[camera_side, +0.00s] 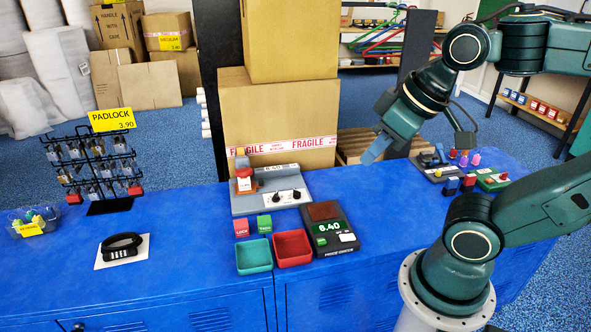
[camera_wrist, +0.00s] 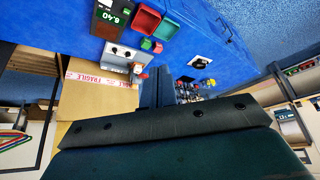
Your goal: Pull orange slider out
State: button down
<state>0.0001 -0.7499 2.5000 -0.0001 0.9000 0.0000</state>
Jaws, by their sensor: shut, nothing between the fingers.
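A grey device (camera_side: 270,195) with two dark knobs stands on the blue counter in front of the stacked cartons. An orange and red part (camera_side: 243,174) stands up at its left end; it is too small to make out a slider's exact shape. In the wrist view the device (camera_wrist: 122,60) is at upper left, with its orange part (camera_wrist: 139,73) at the right end. My gripper (camera_side: 373,153) is shut and empty, high above the counter, right of the device and well apart from it. Its fingertips are hard to make out in the wrist view.
Red (camera_side: 292,249) and teal (camera_side: 254,256) trays and a scale reading 6.40 (camera_side: 329,240) stand in front of the device. Cartons (camera_side: 275,115) rise right behind it. Small devices (camera_side: 440,165) stand at right, a padlock rack (camera_side: 97,172) at left.

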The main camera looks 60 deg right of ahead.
dwell(0.4)
jog(key=c, duration=1.4)
grip_release()
jog(key=shift+w+r, duration=0.15)
jog(key=shift+w, duration=0.05)
jog(key=shift+o, duration=0.2)
jog(key=w+d+r+n, duration=0.2)
jog(key=w+r, duration=0.2)
jog(key=w, duration=1)
jog(key=w+d+f+n+g+y, duration=0.1)
jog(key=w+d, duration=0.2)
jog(key=w, duration=0.4)
jog(key=w+d+f+n+g, duration=0.1)
jog(key=w+d+f+n, duration=0.1)
jog(key=w+d, duration=0.3)
jog(key=w+d+f+n+y, duration=0.1)
jog(key=w+d+f+n, duration=0.1)
jog(key=w+d+f, duration=0.85)
jog(key=w+d+f+n, duration=0.1)
jog(key=d+f, duration=0.3)
jog(key=f, duration=0.3)
jog(key=w+d+f+n+y, duration=0.1)
jog(key=w+d+f, duration=0.1)
jog(key=d+f, duration=0.2)
notch_tip(320, 180, down, 4)
jog(key=shift+d+r, duration=0.2)
jog(key=shift+d, duration=0.05)
